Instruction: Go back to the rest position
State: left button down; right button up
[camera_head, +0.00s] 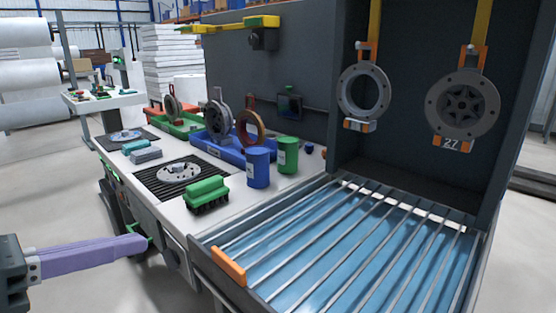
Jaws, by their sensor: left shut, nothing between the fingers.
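My left gripper (142,242) comes in at the lower left, with long purple fingers. It is shut and empty, low in front of the workbench (182,222) and beside its front edge. It appears apart from the bench, though its tip overlaps the bench's side in the picture. My right gripper is not in view. A grey ring (363,93) and a grey disc with a star-shaped centre (462,103) hang on orange hooks at the right. The disc has a tag reading 27.
A slatted tray (225,239) with a blue bottom lies below the hanging parts. On the bench are a green brush-like block (206,192), a blue can (258,168), a green can (288,154) and a blue bin (228,151). Open floor (60,180) lies left of the bench.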

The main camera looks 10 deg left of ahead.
pick_arm(q)
notch_tip(320, 180, up, 8)
jog(key=a+n+t+y+p, duration=0.3)
jog(key=n+y+p, duration=0.4)
jog(key=n, duration=1.4)
jog(key=s+d+f+n+g+p, duration=0.1)
jog(key=s+d+n+g+p, duration=0.15)
jog(key=s+n+g, duration=0.5)
jog(key=s+d+f+n+g+p, duration=0.1)
jog(key=s+d+n+g+p, duration=0.2)
jog(key=s+n, duration=0.75)
notch_tip(320, 180, up, 37)
jog(key=p, duration=3.7)
jog(key=shift+s+a+g+y, duration=0.3)
jog(key=shift+s+g+y, duration=0.05)
jog(key=shift+g+y, duration=0.1)
